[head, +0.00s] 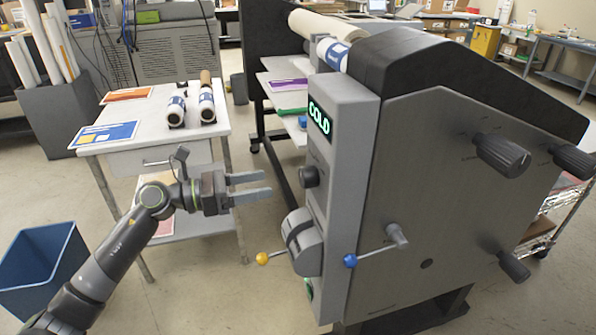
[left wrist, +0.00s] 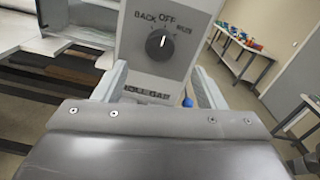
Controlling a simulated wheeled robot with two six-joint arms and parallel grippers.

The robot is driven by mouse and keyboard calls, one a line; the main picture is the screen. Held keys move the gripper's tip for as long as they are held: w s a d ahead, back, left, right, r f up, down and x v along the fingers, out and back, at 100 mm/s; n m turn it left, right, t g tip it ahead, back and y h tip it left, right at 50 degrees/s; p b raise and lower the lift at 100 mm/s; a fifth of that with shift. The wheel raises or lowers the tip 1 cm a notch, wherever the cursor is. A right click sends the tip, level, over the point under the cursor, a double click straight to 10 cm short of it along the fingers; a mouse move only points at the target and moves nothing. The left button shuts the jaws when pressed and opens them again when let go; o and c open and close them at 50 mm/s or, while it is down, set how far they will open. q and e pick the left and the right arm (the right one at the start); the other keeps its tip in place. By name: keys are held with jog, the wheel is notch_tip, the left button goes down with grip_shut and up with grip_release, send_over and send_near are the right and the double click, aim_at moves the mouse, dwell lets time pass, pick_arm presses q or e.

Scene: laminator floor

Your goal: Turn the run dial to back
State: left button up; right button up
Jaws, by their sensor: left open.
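The run dial (head: 309,176) is a dark round knob on the grey end panel (head: 340,140) of the laminator, below a lit green "COLD" display (head: 319,118). In the left wrist view the dial (left wrist: 159,45) faces me, with "BACK" at its upper left, "OFF" above and a blurred label at right. Its white mark points up, toward "OFF". My left gripper (head: 268,188) is open and empty, to the left of the panel and apart from the dial. In the left wrist view its fingers (left wrist: 160,70) stand either side, below the dial. My right gripper is out of view.
Below the dial, a grey rounded lever housing (head: 302,243) juts out, with a yellow-ball lever (head: 262,258) and a blue-ball lever (head: 350,260). A white table (head: 150,115) with rolls stands behind my left arm. A blue bin (head: 45,265) is at lower left.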

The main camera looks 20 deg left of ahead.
aim_at(301, 177)
pick_arm(q)
jog(key=p+x, duration=0.3)
jog(key=x, duration=0.5)
jog(key=shift+w+r, duration=0.1)
jog(key=shift+r, duration=0.05)
jog(key=shift+w+d, duration=0.3)
jog(key=shift+d, duration=0.2)
jog(key=c, duration=1)
